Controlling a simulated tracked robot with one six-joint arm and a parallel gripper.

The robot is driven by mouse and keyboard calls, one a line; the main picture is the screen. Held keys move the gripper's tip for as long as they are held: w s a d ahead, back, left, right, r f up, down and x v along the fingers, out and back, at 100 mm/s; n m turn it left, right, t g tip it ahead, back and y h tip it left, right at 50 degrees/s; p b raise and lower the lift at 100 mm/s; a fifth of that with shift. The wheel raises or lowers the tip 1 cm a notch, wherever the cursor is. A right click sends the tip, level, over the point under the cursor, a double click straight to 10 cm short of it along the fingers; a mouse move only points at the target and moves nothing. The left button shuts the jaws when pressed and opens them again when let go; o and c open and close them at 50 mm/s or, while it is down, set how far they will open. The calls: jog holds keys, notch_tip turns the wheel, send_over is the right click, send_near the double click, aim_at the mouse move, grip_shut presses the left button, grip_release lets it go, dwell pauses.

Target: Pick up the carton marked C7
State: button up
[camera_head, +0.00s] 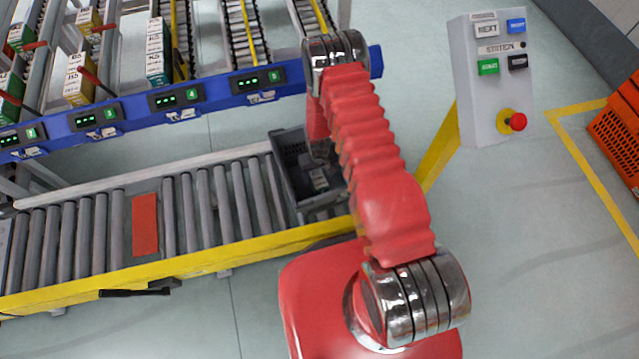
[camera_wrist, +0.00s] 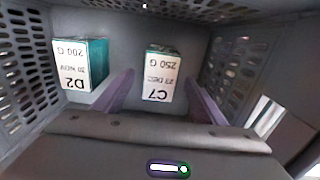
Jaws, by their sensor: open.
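The carton marked C7 (camera_wrist: 162,75) is white with a teal top and stands inside a grey tote (camera_wrist: 225,20), its label upside down in the wrist view. My gripper (camera_wrist: 160,80) is open, with one purple finger on each side of the C7 carton; I cannot tell whether they touch it. A second carton, marked D2 (camera_wrist: 80,65), stands to the left, outside the left finger. In the head view the grey tote (camera_head: 287,165) sits at the right end of the roller conveyor. My arm hides much of it, and the labels inside are unreadable there.
The tote's perforated walls rise close on both sides of my gripper. A roller conveyor (camera_head: 90,225) with a yellow rail runs left. Above it is a blue-fronted flow rack (camera_head: 215,97) with cartons. A button station (camera_head: 490,80) stands right; an orange tote (camera_head: 615,130) is farther right.

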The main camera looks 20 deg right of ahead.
aim_at(318, 178)
jog(key=shift+f, duration=1.8)
jog(key=c, duration=1.3)
jog(key=shift+r, duration=5)
